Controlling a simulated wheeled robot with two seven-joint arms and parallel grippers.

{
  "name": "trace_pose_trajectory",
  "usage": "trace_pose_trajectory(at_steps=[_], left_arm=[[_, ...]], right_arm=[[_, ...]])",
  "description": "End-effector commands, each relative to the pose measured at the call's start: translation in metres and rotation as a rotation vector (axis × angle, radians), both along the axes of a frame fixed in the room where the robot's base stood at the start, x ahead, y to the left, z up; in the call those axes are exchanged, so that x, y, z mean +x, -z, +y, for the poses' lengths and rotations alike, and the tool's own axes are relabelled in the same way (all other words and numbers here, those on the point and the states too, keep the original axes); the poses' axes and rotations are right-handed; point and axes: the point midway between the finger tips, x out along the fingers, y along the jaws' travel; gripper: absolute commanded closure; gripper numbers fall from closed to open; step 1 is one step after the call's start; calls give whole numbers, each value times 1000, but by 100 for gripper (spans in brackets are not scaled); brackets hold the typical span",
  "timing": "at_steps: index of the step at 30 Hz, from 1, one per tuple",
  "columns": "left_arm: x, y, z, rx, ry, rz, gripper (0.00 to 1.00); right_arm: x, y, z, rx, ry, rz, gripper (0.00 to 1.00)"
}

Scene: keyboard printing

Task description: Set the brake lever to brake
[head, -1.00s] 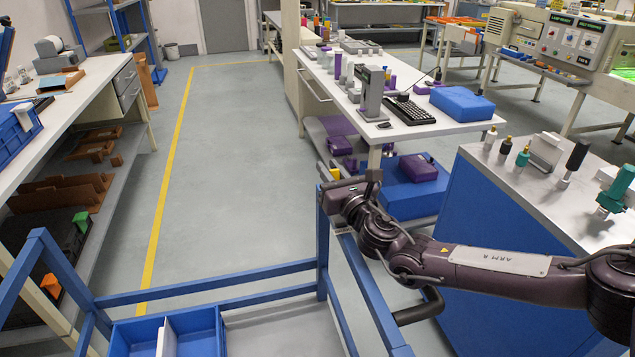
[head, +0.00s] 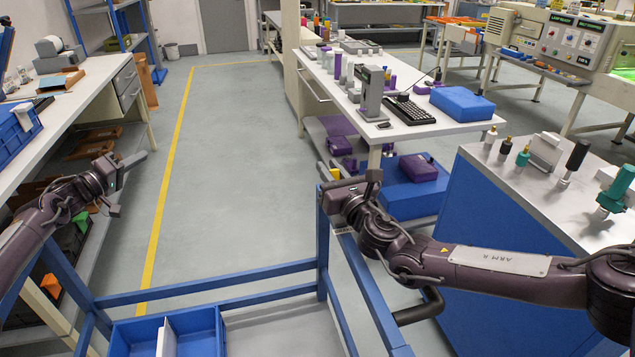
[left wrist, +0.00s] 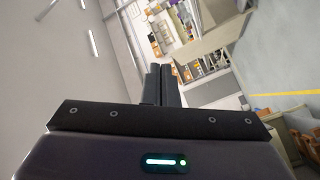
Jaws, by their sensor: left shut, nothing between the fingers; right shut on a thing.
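I cannot make out a lever that is clearly the brake lever. The blue cart frame (head: 322,245) stands in front of me, with its post, rails and a blue tray (head: 205,325). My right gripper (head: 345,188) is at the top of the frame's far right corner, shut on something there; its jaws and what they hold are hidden. My left gripper (head: 138,158) is raised at the left, beside the left bench and apart from the cart. It is shut and empty; its closed fingers also show in the left wrist view (left wrist: 161,85).
A black curved bar (head: 420,306) shows under my right arm. The left bench (head: 65,130) has shelves beneath. A white table (head: 430,135) and a blue cabinet (head: 470,235) stand at the right. The floor between, with its yellow line (head: 168,180), is clear.

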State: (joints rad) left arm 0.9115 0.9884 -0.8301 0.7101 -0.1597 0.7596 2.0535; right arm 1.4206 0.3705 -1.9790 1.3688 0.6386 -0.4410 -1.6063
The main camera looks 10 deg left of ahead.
Motion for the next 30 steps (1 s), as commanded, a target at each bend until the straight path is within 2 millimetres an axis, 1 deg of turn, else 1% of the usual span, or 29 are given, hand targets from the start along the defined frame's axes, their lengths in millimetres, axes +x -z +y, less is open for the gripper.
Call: trace_pose_trajectory(at_steps=[1, 2, 3, 5, 6, 7, 8, 9, 11, 12, 15, 18, 22, 26, 30], left_arm=[[7, 6, -22, -61, 45, 38, 100], [10, 11, -37, -98, 76, 67, 100], [13, 18, -59, -151, 120, 111, 100], [17, 27, -94, -234, 193, 180, 100], [18, 31, -120, -291, 248, 227, 100], [18, 35, -141, -336, 291, 268, 100], [17, 37, -161, -379, 335, 307, 100], [15, 38, -188, -433, 393, 360, 100], [9, 39, -225, -509, 477, 440, 100], [4, 37, -248, -551, 531, 489, 100], [-11, 32, -294, -638, 644, 598, 100], [-24, 27, -324, -693, 725, 679, 100], [-33, 22, -344, -728, 781, 735, 100], [-33, 21, -357, -736, 796, 751, 100], [-26, 21, -378, -735, 796, 750, 100]], right_arm=[[1, -2, 0, 2, 1, -2, 100], [1, -2, 0, 2, 1, -2, 100], [1, -2, 0, 2, 1, -2, 100], [1, -2, 0, 2, 1, -2, 100], [1, -2, 0, 2, 1, -2, 100], [1, -2, 0, 2, 1, -2, 100], [1, -2, 0, 2, 1, -2, 100], [1, -2, 0, 2, 1, -2, 100], [1, -2, 0, 2, 1, -2, 100], [1, -2, 0, 2, 1, -2, 100], [1, -2, -1, 2, 1, -2, 100], [1, -2, -1, 2, 1, -2, 100], [1, -2, -1, 2, 2, -2, 100], [1, -2, -1, 2, 2, -2, 100], [1, -2, -1, 2, 2, -2, 100]])
